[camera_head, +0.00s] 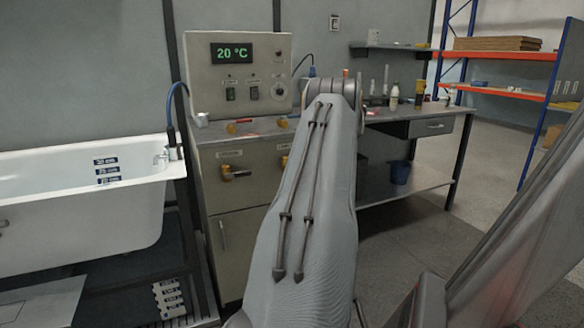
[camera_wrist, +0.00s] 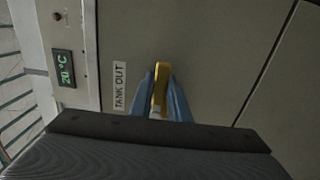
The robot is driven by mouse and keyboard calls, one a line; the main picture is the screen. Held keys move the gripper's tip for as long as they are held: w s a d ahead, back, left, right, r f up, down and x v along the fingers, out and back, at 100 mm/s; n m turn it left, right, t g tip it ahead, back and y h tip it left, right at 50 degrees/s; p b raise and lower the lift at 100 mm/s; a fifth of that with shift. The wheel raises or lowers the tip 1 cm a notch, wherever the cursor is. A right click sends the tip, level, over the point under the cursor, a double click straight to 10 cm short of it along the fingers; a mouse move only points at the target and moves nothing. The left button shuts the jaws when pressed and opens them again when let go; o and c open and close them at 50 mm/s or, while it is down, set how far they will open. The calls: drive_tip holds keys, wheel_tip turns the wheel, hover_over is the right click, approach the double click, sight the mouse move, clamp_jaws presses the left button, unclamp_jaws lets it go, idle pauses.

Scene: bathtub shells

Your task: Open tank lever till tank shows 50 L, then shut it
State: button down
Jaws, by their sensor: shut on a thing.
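In the wrist view, my gripper (camera_wrist: 161,98) has its blue fingers shut on a yellow lever (camera_wrist: 160,84) on a beige cabinet front. A "TANK OUT" label (camera_wrist: 119,87) is beside the lever.
Another brass lever (camera_head: 236,173) is on the cabinet front (camera_head: 232,203), left of my arm. A white bathtub (camera_head: 60,215) with depth labels stands at the left. A workbench (camera_head: 420,178) with bottles stands at the right. Grey floor shows between the bench and my arm.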

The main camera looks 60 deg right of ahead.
idle(0.3)
drive_tip(key=c, duration=1.7)
unclamp_jaws()
drive_tip(key=shift+s+a, duration=0.1)
drive_tip(key=v, duration=0.7)
drive_tip(key=shift+s+a, duration=0.2)
drive_tip(key=shift+s, duration=0.05)
drive_tip(key=shift+s, duration=0.15)
